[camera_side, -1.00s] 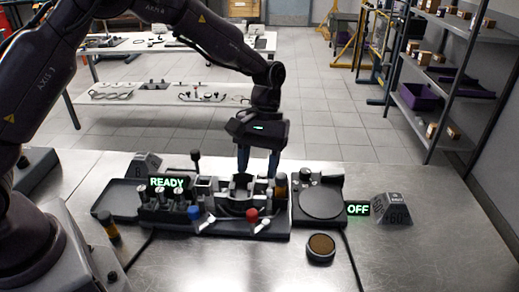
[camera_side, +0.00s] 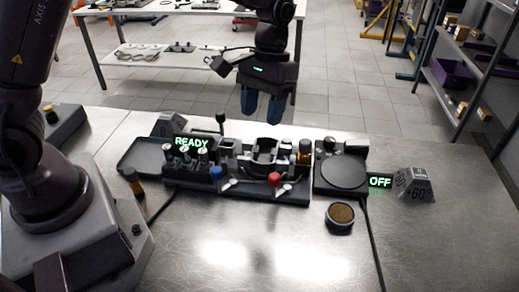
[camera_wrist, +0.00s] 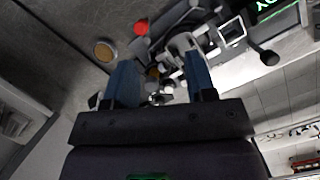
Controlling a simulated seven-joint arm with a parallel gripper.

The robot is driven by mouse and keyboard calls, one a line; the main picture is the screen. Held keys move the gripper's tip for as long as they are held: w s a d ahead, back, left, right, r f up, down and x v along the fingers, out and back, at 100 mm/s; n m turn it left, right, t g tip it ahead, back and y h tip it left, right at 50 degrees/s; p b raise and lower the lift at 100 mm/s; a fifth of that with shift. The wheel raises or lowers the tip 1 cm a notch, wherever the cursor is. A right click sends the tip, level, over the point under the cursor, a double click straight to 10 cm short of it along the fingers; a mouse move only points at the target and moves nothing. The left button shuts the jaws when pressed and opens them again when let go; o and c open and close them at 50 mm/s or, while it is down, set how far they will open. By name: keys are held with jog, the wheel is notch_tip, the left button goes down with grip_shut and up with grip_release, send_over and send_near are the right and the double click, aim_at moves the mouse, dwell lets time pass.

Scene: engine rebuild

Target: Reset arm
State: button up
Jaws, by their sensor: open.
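My gripper (camera_side: 263,103) is open and empty in the side view, its two blue fingers pointing down. It hangs above and behind the black fixture (camera_side: 240,186) on the metal bench, apart from everything. The wrist view shows my blue fingers (camera_wrist: 160,85) spread, with the fixture beyond them. The fixture carries a glowing "READY" sign (camera_side: 191,142), a blue knob (camera_side: 216,173), a red knob (camera_side: 274,179), several small upright parts and a round clamp-like holder (camera_side: 264,155).
Right of the fixture is a black round-plate device (camera_side: 344,173) with a glowing "OFF" sign (camera_side: 380,181) and a grey angled block (camera_side: 414,184). A brown-topped round cup (camera_side: 340,216) stands in front. An empty dark tray (camera_side: 143,156) lies left. The front bench is mostly clear.

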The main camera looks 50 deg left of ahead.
jog(key=s+a+r+m+t, duration=0.1)
jog(key=s+a+r+t, duration=0.1)
jog(key=s+r+t, duration=0.2)
jog(key=s+a+r+m+t+y, duration=0.1)
jog(key=s+a+r+m+t, duration=0.1)
jog(key=s+r, duration=0.8)
jog(key=s+a+t, duration=0.1)
jog(key=s+t, duration=0.1)
jog(key=s, duration=0.2)
jog(key=shift+s+a+y, duration=0.15)
jog(key=shift+a+y, duration=0.15)
